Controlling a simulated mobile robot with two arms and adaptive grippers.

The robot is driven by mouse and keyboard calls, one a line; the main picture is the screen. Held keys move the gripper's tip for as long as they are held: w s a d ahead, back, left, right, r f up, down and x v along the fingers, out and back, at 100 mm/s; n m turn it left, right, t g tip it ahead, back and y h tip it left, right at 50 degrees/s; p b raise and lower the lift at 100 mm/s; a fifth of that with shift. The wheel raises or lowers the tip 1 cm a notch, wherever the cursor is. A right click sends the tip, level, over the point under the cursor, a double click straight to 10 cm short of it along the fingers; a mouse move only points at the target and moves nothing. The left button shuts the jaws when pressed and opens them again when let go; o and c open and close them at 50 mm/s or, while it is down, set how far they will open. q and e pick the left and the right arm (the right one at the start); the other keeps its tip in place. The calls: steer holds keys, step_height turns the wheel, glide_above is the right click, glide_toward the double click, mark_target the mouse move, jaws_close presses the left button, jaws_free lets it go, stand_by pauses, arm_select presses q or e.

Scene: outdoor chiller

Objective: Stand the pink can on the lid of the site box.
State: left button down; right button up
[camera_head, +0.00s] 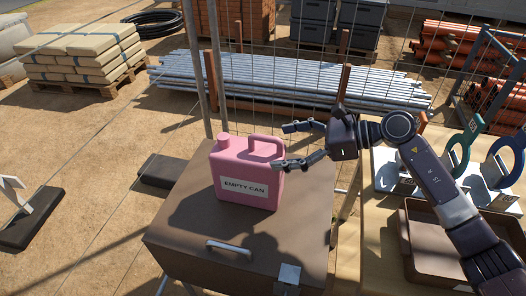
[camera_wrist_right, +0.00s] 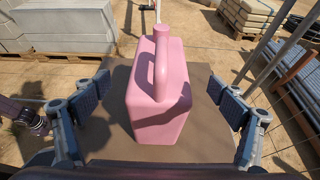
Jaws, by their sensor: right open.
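The pink can (camera_head: 243,172), labelled EMPTY CAN, stands upright on the brown lid of the site box (camera_head: 200,215). In the right wrist view the pink can (camera_wrist_right: 159,95) is centred between the fingers, with a gap on each side. My right gripper (camera_head: 283,146) is open beside the can's handle end, its fingers apart in the head view. The right gripper (camera_wrist_right: 165,115) also shows wide open in the wrist view, not touching the can as far as I can see. My left gripper is not in the head view.
A wooden table (camera_head: 376,255) with a brown tray (camera_head: 432,262) stands at the right, with blue and green ring-shaped items behind. A wire fence with posts (camera_head: 211,90) runs behind the box. The lid has a handle (camera_head: 229,247) and a latch at the front.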

steer(key=v, duration=0.2)
steer(key=shift+d+r, duration=0.1)
steer(key=shift+d, duration=0.1)
